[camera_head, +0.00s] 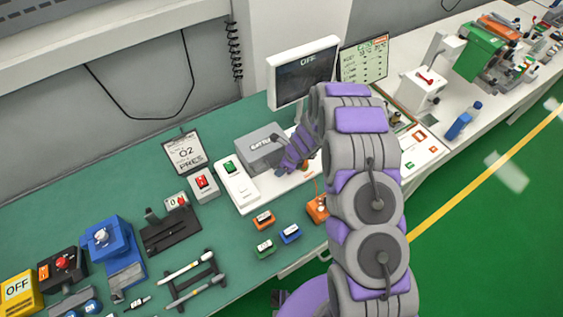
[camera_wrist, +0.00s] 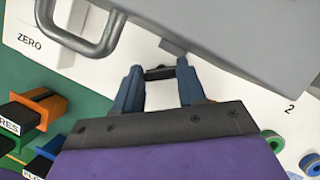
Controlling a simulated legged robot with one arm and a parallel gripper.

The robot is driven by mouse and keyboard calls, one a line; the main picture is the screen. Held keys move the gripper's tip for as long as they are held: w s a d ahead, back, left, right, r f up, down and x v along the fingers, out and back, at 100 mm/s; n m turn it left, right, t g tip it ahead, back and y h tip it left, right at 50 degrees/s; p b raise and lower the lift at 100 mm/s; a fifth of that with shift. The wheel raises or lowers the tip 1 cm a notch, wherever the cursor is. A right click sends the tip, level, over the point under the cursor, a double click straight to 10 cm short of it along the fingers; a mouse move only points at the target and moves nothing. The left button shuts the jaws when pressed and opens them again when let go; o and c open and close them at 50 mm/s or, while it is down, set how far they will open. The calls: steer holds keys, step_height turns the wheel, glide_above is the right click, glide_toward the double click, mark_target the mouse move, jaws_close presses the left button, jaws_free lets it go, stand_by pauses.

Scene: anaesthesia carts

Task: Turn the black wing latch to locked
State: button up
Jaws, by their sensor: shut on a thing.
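In the wrist view my gripper (camera_wrist: 160,80) reaches up to the lower edge of a grey case. Its two blue-grey fingers stand on either side of a small black piece, the black wing latch (camera_wrist: 158,72), and are shut on it. A grey tab sits just above it. The exact angle of the latch is hard to tell. In the head view the grey case (camera_head: 258,147), with lettering partly hidden, stands on a white base. My purple and grey arm comes in from the right, and my gripper (camera_head: 293,160) is at the case's right side. The latch is hidden there.
The case's grey handle (camera_wrist: 88,30) is close on the left in the wrist view. A monitor (camera_head: 304,75) stands behind. Small orange, blue and green blocks (camera_head: 264,220) lie in front on the green bench. A box with a red switch (camera_head: 203,184) is at left.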

steer(key=shift+d+n+g+p, duration=0.1)
steer(key=shift+n+g+p, duration=0.2)
steer(key=shift+n+p, duration=0.45)
steer(key=shift+w, duration=0.1)
steer(key=o, duration=0.8)
steer(key=v, duration=1.7)
steer(key=shift+w+d+r+p, duration=0.1)
steer(key=shift+d+p, duration=0.15)
steer(key=shift+p, duration=0.1)
steer(key=shift+c, duration=0.6)
